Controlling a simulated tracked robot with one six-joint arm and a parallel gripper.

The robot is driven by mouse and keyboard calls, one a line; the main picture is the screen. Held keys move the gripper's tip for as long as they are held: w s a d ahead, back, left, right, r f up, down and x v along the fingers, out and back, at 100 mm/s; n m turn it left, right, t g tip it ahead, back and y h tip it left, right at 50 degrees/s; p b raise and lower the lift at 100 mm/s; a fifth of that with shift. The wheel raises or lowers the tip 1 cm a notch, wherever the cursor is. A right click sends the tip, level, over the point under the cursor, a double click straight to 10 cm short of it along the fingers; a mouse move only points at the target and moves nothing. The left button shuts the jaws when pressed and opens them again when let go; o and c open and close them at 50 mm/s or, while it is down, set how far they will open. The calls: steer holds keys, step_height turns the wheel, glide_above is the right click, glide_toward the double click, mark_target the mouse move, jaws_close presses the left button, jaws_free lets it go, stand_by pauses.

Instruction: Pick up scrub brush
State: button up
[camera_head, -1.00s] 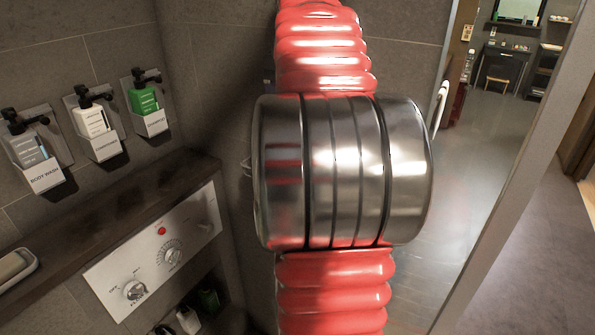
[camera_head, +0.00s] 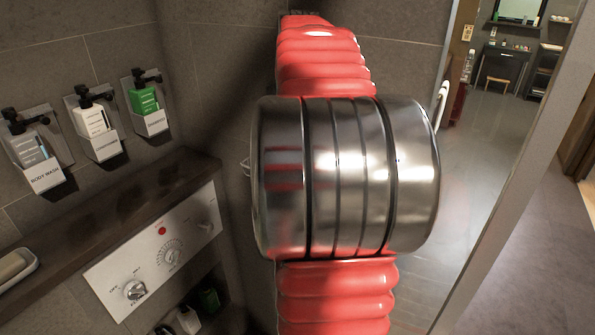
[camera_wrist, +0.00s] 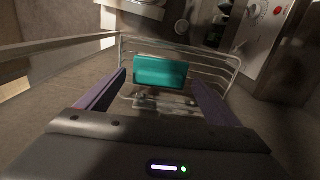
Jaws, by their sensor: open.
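A teal block-like thing (camera_wrist: 160,72), which may be the scrub brush, sits in a wire rack (camera_wrist: 214,62) in the wrist view. I cannot make out bristles or a handle. My gripper (camera_wrist: 160,82) is open, with one dark finger to the left of the teal thing and one to the right. Gaps show on both sides, and neither finger appears to touch it. In the head view my red and steel arm hides the gripper and the teal thing.
Body wash (camera_head: 32,150), conditioner (camera_head: 95,122) and shampoo (camera_head: 146,104) dispensers hang on the left wall. Below them are a dark ledge (camera_head: 110,205) and a control panel with knobs (camera_head: 160,250). A glass panel's frame (camera_head: 500,180) stands at right.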

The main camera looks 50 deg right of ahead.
steer(key=shift+f, duration=1.25)
steer(key=shift+c, duration=0.5)
steer(key=c, duration=0.7)
steer(key=shift+c, duration=0.2)
steer(key=shift+r, duration=0.1)
step_height(320, 180, up, 10)
steer(key=shift+f, duration=0.1)
